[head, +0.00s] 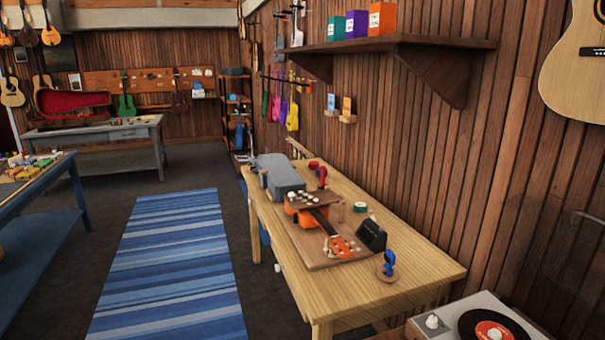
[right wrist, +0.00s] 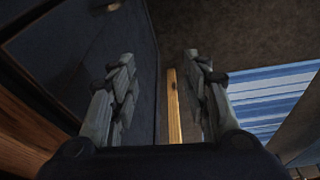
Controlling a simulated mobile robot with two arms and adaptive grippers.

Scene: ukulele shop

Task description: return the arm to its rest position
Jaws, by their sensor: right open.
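My right gripper (right wrist: 160,75) shows only in the right wrist view. Its two grey fingers stand apart with nothing held between them. Behind the gap I see dark floor and a narrow strip of light wood (right wrist: 174,105), which looks apart from the fingers. No arm or gripper shows clearly in the head view, and my left gripper is in neither view.
A wooden workbench (head: 415,279) carries an orange ukulele (head: 307,217), a grey case and small items. A record player (head: 455,318) stands at lower right. A dark panel (right wrist: 70,60) is left of my right gripper. A striped blue rug (head: 170,265) lies on open floor.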

